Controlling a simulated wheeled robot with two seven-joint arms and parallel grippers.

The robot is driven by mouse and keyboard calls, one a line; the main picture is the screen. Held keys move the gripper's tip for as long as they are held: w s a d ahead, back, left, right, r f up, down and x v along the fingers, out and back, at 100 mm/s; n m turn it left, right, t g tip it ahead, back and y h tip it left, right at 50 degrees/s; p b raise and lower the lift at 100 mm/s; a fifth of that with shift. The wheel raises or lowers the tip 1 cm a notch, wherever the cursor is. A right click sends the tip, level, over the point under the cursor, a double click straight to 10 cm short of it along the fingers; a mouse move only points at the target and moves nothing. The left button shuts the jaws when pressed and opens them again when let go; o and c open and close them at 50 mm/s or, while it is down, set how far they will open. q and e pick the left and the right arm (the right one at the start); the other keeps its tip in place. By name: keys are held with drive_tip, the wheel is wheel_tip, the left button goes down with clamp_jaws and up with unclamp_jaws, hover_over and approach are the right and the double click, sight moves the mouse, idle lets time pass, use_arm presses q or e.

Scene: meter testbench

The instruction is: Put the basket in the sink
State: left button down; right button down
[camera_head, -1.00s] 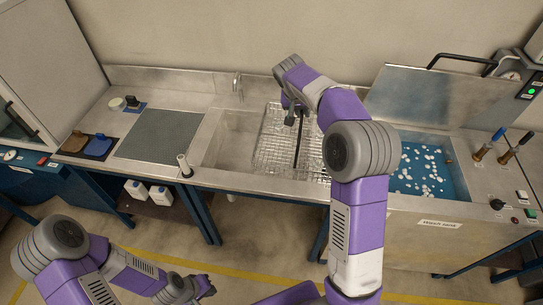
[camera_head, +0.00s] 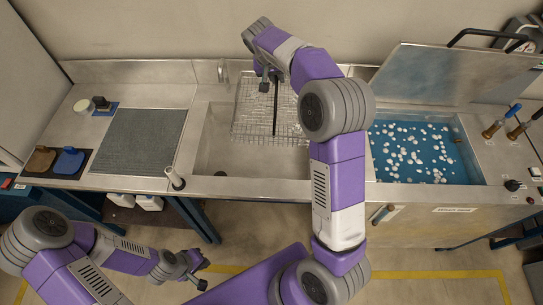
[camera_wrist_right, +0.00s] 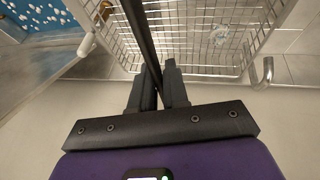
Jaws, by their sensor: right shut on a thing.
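The wire basket (camera_head: 250,122) hangs over the back part of the steel sink (camera_head: 215,158) in the head view. My right gripper (camera_head: 268,80) is above it, shut on its long black handle. In the right wrist view the handle passes between the fingers of my right gripper (camera_wrist_right: 160,80), with the wire mesh of the basket (camera_wrist_right: 200,42) beyond. The basket's right side is partly hidden behind my right arm. I cannot tell the basket's exact height above the sink floor. My left gripper (camera_head: 192,271) is low in front of the bench, far from the basket; its fingers are too small to judge.
The faucet (camera_head: 221,72) stands at the sink's back edge; its hooked spout (camera_wrist_right: 262,74) shows close to the basket in the wrist view. A blue bath with white balls (camera_head: 415,150) is to the right, under a raised lid (camera_head: 450,85). A grey mat (camera_head: 138,140) lies left.

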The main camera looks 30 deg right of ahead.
drive_tip(key=f+b, duration=0.3)
drive_tip(key=f, duration=0.1)
drive_tip(key=f+b, duration=0.4)
drive_tip(key=f, duration=0.1)
drive_tip(key=w+f+b, duration=0.1)
drive_tip(key=f+b, duration=0.2)
drive_tip(key=f, duration=0.1)
drive_tip(key=shift+f, duration=0.2)
wheel_tip(320, 180, down, 18)
drive_tip(key=b, duration=0.3)
drive_tip(key=shift+f, duration=0.15)
drive_tip(key=c, duration=1.5)
unclamp_jaws()
drive_tip(key=shift+f, duration=0.1)
drive_tip(key=o, duration=0.4)
